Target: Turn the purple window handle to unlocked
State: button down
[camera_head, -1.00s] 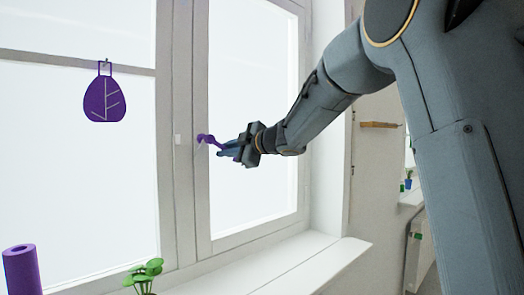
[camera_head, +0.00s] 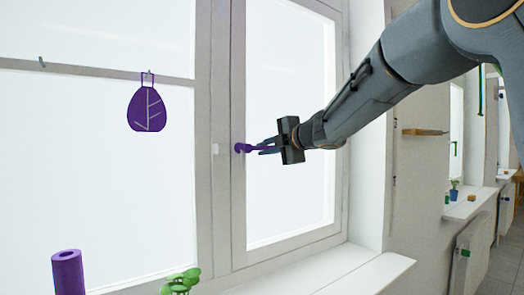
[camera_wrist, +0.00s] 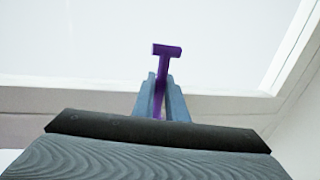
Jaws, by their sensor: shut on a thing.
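The purple window handle (camera_head: 242,148) sits on the frame of the right window sash. In the head view its lever points right and lies nearly level. My gripper (camera_head: 265,147) reaches in from the right, with its blue-grey fingers on the lever. In the wrist view the purple handle (camera_wrist: 167,51) shows as a T-shaped piece beyond the fingers. My gripper (camera_wrist: 160,82) is shut on it there, one finger on each side. The lever's part between the fingers is partly hidden.
The white sill (camera_head: 365,275) is clear below my arm. A wooden wall rack (camera_head: 425,132) is at the right.

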jog(key=shift+r, duration=0.1)
jog(key=c, duration=1.8)
grip_release()
jog(key=shift+o, duration=0.2)
jog(key=shift+s+d, duration=0.1)
jog(key=shift+s, duration=0.05)
jog(key=b+v, duration=0.1)
jog(key=v, duration=0.6)
jog(key=shift+s, duration=0.3)
jog(key=shift+d, duration=0.1)
